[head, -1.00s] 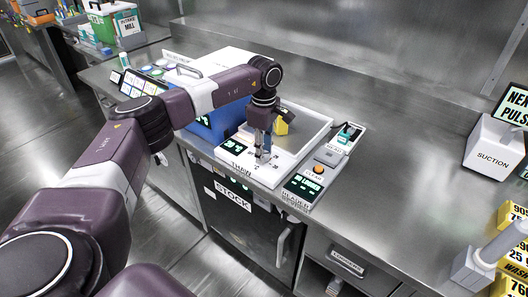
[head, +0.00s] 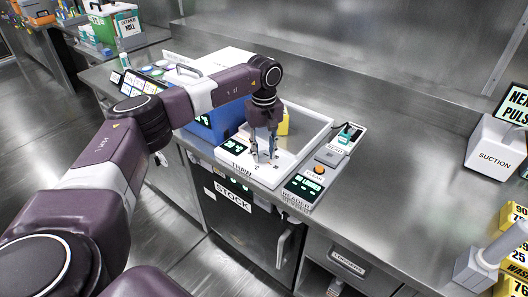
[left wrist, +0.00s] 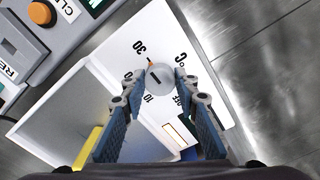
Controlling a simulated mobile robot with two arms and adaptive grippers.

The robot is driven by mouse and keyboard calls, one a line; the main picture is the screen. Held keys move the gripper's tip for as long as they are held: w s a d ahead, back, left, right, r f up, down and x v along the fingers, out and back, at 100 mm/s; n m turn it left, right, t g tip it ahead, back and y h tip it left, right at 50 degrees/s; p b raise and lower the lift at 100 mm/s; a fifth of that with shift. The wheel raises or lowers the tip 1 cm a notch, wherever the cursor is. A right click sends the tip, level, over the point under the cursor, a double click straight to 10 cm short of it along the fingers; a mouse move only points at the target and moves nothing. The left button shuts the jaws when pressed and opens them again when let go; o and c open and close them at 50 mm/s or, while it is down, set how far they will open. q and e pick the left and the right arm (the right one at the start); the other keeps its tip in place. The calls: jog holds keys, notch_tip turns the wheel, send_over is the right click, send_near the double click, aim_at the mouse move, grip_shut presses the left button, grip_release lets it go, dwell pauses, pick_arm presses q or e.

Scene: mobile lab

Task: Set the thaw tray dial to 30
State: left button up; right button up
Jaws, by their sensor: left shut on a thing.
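The thaw tray (head: 308,143) is a white open box with a sloped front panel marked THAW. A small display (head: 233,147) sits on that panel, its figures too small to read surely. The grey round dial (left wrist: 160,77) shows in the left wrist view, with 30, 10, OFF and °C printed around it. An orange mark lies on the dial's edge towards the 30. My left gripper (head: 264,159) points down at the panel; in the left wrist view its fingertips (left wrist: 162,84) are shut on opposite sides of the dial. My right gripper is out of view.
A yellow block (head: 283,127) is inside the tray. A reader (head: 303,187) with an orange button stands to the right, and a blue box (head: 228,120) to the left. A suction unit (head: 493,148) stands at far right.

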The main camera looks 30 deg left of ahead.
aim_at(264, 154)
pick_arm(q)
jog(key=shift+w+r, duration=0.15)
jog(key=shift+r, duration=0.05)
dwell(0.4)
jog(key=o, duration=0.8)
jog(key=shift+c, duration=0.2)
jog(key=o, duration=0.4)
jog(key=shift+f, duration=0.1)
notch_tip(264, 154, up, 12)
